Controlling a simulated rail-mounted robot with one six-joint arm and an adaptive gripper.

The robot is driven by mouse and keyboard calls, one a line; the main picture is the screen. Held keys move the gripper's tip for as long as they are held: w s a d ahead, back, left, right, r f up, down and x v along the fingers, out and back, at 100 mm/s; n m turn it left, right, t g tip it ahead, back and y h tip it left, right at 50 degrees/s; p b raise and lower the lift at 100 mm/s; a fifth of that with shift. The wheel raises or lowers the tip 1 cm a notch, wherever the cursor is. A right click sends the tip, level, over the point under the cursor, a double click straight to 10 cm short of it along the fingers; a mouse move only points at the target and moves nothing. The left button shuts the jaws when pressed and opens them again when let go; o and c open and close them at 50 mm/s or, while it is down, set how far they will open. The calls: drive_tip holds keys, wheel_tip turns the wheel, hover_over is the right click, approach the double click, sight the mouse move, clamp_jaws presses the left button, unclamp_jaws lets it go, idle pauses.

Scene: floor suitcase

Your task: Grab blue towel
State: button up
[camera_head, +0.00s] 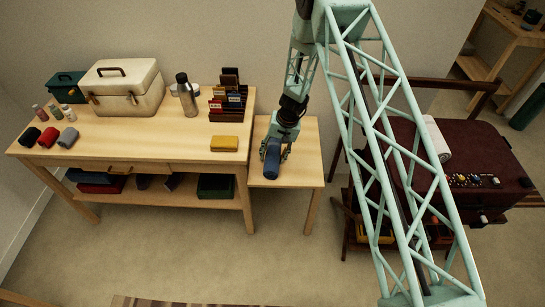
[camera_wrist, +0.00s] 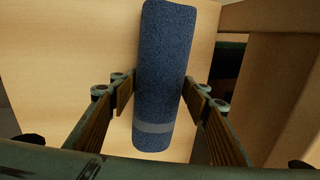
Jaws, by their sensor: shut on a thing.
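The blue towel (camera_head: 271,165) is a rolled dark blue bundle at the small light-wood side table. In the wrist view the towel (camera_wrist: 165,70) runs lengthwise between the two fingers, with a grey band near its lower end. My gripper (camera_head: 276,146) points down over the side table and is shut on the towel; it also shows in the wrist view (camera_wrist: 160,105). The towel's far end reaches beyond the fingers. From these views I cannot tell whether the towel touches the tabletop.
The side table (camera_head: 302,165) is otherwise bare. The larger workbench (camera_head: 165,150) stands left, with a yellow block (camera_head: 225,144), a metal bottle (camera_head: 187,95), a cream case (camera_head: 124,95) and rolled black, red and grey bundles. A dark red suitcase (camera_head: 490,160) stands right, behind my arm.

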sight(272, 151)
drive_tip(key=shift+r, duration=0.1)
drive_tip(key=shift+a+p+v, duration=0.2)
drive_tip(key=shift+v, duration=0.6)
drive_tip(key=shift+a+p+v, duration=0.15)
drive_tip(key=shift+a+v, duration=0.05)
drive_tip(key=shift+v, duration=0.65)
drive_tip(key=s+d+b, duration=0.1)
drive_tip(key=s, duration=0.3)
drive_tip(key=s+d+b, duration=0.1)
drive_tip(key=s+b, duration=0.1)
drive_tip(key=s, duration=0.2)
drive_tip(key=s+d+r+b, duration=0.1)
drive_tip(key=s, duration=0.3)
drive_tip(key=shift+s+d, duration=0.35)
drive_tip(key=shift+s+d+r+b, duration=0.1)
drive_tip(key=shift+s+d+b, duration=0.1)
drive_tip(key=shift+s+b, duration=0.35)
drive_tip(key=shift+s+d+r+b, duration=0.15)
drive_tip(key=shift+s+b, duration=0.15)
drive_tip(key=shift+s, duration=0.45)
drive_tip(key=shift+r, duration=0.1)
